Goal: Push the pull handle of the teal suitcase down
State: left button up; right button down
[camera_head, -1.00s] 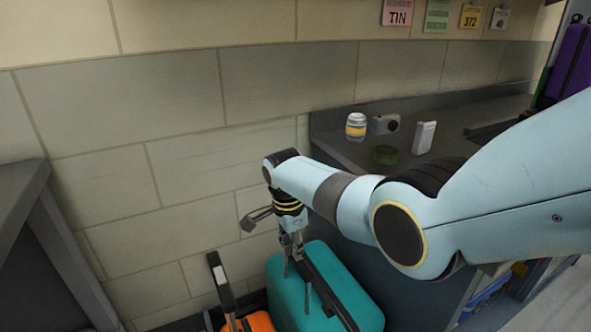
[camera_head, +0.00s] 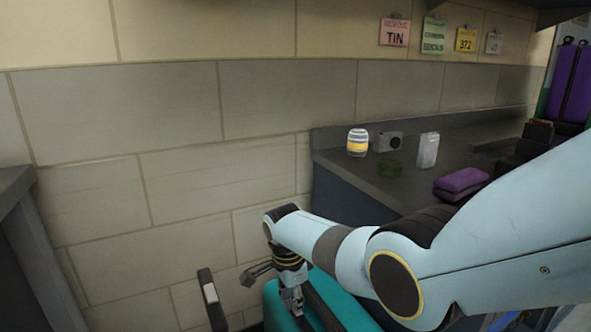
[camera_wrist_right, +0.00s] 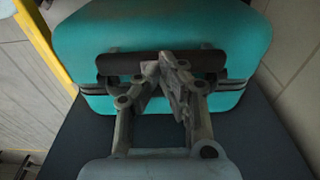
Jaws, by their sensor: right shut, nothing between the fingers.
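The teal suitcase (camera_head: 345,308) stands at the bottom of the head view, cut off by the frame edge. It fills the upper part of the right wrist view (camera_wrist_right: 185,30). Its dark pull handle (camera_wrist_right: 122,64) runs across it there as a horizontal bar. The handle also shows as a dark strip in the head view (camera_head: 322,312). My right gripper (camera_wrist_right: 164,68) is shut with nothing between its fingers. Its fingertips overlap the middle of the handle bar; I cannot tell whether they touch it. The handle's height above the suitcase is unclear. My left gripper is not in view.
Another raised handle (camera_head: 211,300) stands left of the teal suitcase. A dark counter (camera_head: 400,186) at right holds a jar (camera_head: 357,142), a camera (camera_head: 388,142), a white object (camera_head: 428,150) and purple items (camera_head: 462,182). The tiled wall (camera_head: 130,190) is behind.

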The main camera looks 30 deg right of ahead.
jog(key=shift+a+r, duration=0.1)
jog(key=a, duration=0.1)
jog(key=a+r+p, duration=0.1)
jog(key=shift+a, duration=0.4)
jog(key=shift+w, duration=0.1)
notch_tip(320, 180, up, 12)
jog(key=a, duration=0.1)
jog(key=shift+a+f, duration=0.1)
jog(key=shift+f, duration=0.05)
dwell(0.5)
